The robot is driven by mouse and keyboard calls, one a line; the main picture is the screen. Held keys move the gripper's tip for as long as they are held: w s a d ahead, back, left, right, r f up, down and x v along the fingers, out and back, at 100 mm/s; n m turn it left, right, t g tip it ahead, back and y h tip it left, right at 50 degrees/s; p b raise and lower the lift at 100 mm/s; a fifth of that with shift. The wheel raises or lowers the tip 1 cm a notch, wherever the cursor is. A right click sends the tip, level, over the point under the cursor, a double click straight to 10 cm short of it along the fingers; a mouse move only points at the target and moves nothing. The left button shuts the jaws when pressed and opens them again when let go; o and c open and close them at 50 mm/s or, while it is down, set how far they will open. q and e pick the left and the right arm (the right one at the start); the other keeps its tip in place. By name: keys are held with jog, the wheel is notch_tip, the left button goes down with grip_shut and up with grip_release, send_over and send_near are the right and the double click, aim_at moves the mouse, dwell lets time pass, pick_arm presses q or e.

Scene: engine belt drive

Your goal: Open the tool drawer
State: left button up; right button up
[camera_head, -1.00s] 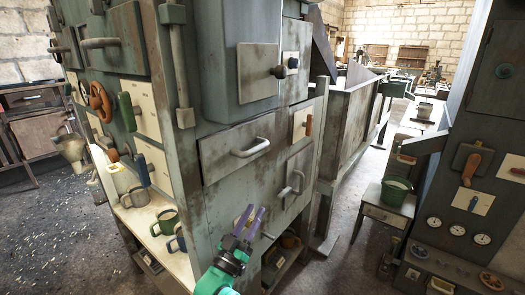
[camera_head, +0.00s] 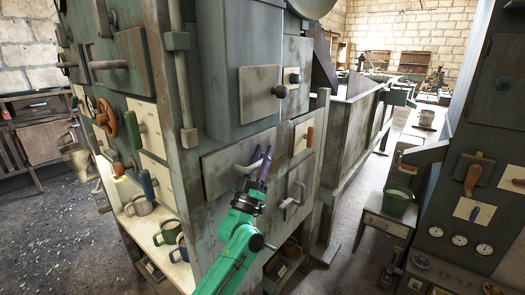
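A wide grey drawer front (camera_head: 217,172) with a pale curved handle (camera_head: 243,168) is set in the side of the grey-green machine cabinet. It looks shut, flush with the cabinet. My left gripper (camera_head: 262,164), with purple fingers on a green arm, is at the right part of this handle and covers some of it. Its fingers look apart. I cannot tell whether they touch the handle. My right gripper is not in view.
A smaller panel with a handle (camera_head: 293,201) is to the right. An orange lever (camera_head: 309,137) and a dark knob (camera_head: 279,91) stick out above. Mugs (camera_head: 168,233) stand on a ledge at left. The floor aisle to the right has free room.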

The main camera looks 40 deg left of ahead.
pick_arm(q)
grip_shut()
dwell(1.4)
